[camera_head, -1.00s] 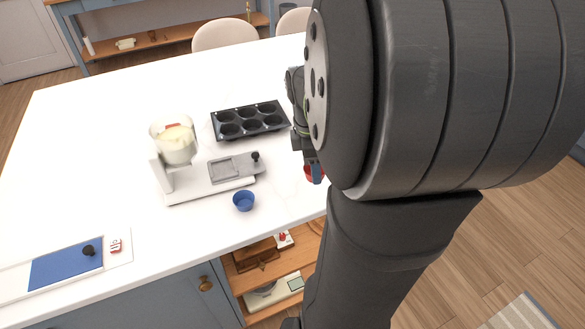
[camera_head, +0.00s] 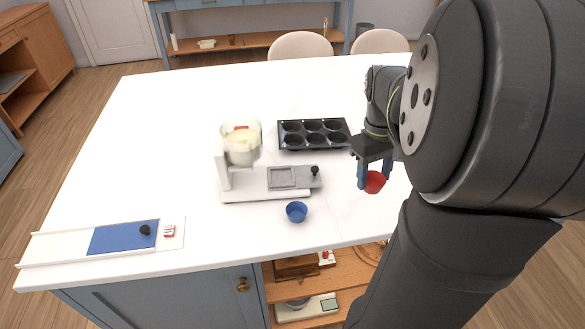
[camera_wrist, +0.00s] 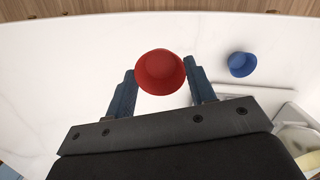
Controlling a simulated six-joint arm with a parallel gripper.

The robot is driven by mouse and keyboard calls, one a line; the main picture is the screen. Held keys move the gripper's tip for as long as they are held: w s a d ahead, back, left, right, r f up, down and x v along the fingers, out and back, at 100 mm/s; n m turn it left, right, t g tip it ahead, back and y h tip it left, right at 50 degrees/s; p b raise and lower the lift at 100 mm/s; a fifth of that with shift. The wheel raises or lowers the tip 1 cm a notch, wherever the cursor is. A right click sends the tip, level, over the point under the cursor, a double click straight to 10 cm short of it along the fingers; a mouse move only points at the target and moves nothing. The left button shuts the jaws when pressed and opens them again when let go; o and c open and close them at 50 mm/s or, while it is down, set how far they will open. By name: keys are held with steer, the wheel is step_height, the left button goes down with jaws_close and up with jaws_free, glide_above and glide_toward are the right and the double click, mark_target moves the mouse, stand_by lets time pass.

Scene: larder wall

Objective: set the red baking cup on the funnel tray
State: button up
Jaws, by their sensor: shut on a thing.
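The red baking cup (camera_head: 374,182) is between the fingers of my gripper (camera_head: 375,181), right of the dispenser. In the wrist view the cup (camera_wrist: 160,70) sits between the two blue fingertips, and my gripper (camera_wrist: 160,74) is shut on it. Its height above the worktop is hard to tell. The funnel tray (camera_head: 281,178), a grey square recess with a black knob at its right, lies on the white dispenser base. It appears empty. The funnel (camera_head: 242,147), holding pale batter, stands at the left of that base.
A blue cup (camera_head: 297,212) stands in front of the dispenser; it also shows in the wrist view (camera_wrist: 242,64). A dark muffin tin (camera_head: 314,134) lies behind. A blue board (camera_head: 124,238) is at the front left. White worktop (camera_head: 150,150) is clear on the left.

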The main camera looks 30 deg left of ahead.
steer(key=m, duration=0.1)
steer(key=a+m, duration=0.1)
steer(key=m, duration=0.1)
steer(key=a+m, duration=0.1)
steer(key=shift+w+a+r+m, duration=0.1)
steer(key=shift+w+r+m, duration=0.1)
steer(key=shift+w+m, duration=0.15)
steer(key=w+a+r+m+y, duration=0.1)
steer(key=a+m, duration=0.5)
steer(key=m, duration=0.6)
steer(key=a+r+m+y, duration=0.15)
steer(key=a+m, duration=0.35)
steer(key=m, duration=0.7)
steer(key=shift+t, duration=0.3)
steer(key=s+a+f, duration=0.1)
steer(key=a+f, duration=0.1)
steer(key=a, duration=0.1)
steer(key=s+a+f, duration=0.1)
steer(key=a+f, duration=0.2)
steer(key=a, duration=0.1)
steer(key=s+a+f, duration=0.1)
steer(key=a+f, duration=0.1)
steer(key=a, duration=0.2)
steer(key=shift+s+a+f, duration=0.1)
steer(key=shift+s+f, duration=0.05)
steer(key=shift+f, duration=2.25)
